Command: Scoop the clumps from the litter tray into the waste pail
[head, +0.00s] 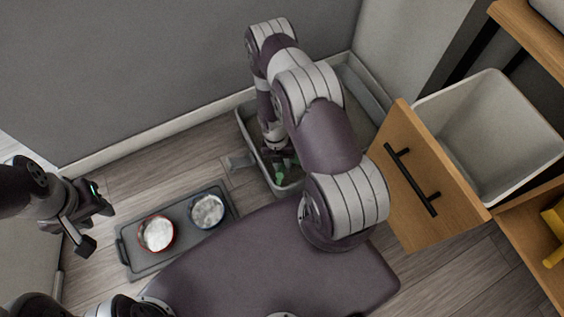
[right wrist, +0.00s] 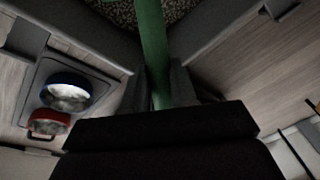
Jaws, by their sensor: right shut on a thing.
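The grey litter tray (head: 243,125) stands on the floor by the wall, largely hidden behind my right arm. My right gripper (head: 283,162) is over the tray, shut on the handle of a green scoop (head: 281,176). The right wrist view shows the green handle (right wrist: 153,50) between the fingers (right wrist: 160,88), with speckled litter (right wrist: 115,10) beyond. I cannot make out any clumps. The waste pail (head: 470,110) is a pale bin in the pulled-out wooden cabinet drawer at right. My left gripper (head: 97,228) is open and empty at the left.
A dark feeding tray (head: 150,266) on the floor holds a red-rimmed bowl (head: 156,233) and a blue bowl (head: 207,210), left of the litter tray. The wooden drawer front (head: 410,190) stands between the litter tray and the pail. A yellow object (head: 554,235) is at the far right.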

